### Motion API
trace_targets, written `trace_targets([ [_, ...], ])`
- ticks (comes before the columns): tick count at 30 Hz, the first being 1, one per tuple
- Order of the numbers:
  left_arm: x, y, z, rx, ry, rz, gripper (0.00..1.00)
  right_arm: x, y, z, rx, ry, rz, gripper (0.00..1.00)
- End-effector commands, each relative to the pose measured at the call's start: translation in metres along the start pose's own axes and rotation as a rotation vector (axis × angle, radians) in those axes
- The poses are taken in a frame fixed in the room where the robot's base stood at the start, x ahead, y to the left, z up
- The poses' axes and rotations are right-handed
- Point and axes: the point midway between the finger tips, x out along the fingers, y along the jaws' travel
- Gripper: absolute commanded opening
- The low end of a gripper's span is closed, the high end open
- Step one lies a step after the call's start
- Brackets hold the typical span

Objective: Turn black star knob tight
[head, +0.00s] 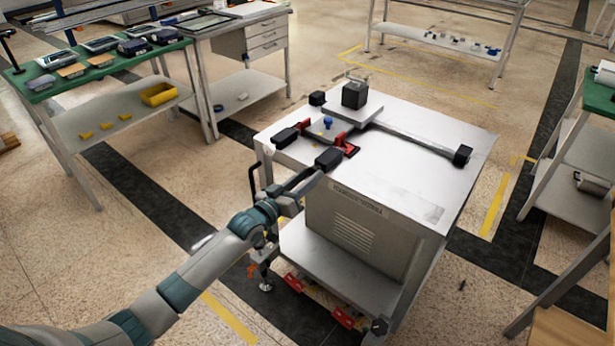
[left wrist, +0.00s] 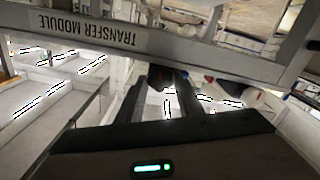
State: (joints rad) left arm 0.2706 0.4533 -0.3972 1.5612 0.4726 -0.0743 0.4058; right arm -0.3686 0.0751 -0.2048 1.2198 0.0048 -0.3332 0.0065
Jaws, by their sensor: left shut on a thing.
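My left gripper (head: 300,182) reaches the near left side of the white transfer module cart (head: 420,150), by the edge of its top. In the left wrist view, the dark fingers (left wrist: 160,88) are shut on a small dark thing, which I take to be the black star knob (left wrist: 160,77). Its star shape is not clear, and how tight it sits cannot be told. In the head view, my gripper and the cart's edge hide the knob. My right gripper is not in view.
On the cart top are red clamps (head: 346,145) with black handles, a blue knob (head: 328,122), a black block (head: 354,94) and a long rail (head: 415,139). A green bench (head: 44,94) stands at the left. Floor around the cart is mostly clear.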

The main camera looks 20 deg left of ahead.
Motion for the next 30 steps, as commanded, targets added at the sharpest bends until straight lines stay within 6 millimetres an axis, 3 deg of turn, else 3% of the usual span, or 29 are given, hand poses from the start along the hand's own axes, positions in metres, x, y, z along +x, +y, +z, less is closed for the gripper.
trace_targets([
  [20, -0.0007, -0.0006, 0.0035, 0.096, -0.006, -0.002, 0.11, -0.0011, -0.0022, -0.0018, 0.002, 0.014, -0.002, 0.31],
  [21, -0.0007, -0.0006, 0.0035, 0.096, -0.006, -0.002, 0.35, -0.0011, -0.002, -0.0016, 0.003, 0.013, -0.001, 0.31],
  [23, -0.0007, -0.0007, 0.0032, 0.095, -0.006, -0.001, 0.5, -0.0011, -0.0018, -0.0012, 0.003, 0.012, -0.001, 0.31],
  [30, -0.0003, -0.0003, 0.0015, 0.095, -0.003, -0.001, 0.52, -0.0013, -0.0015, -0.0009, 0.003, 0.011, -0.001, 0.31],
])
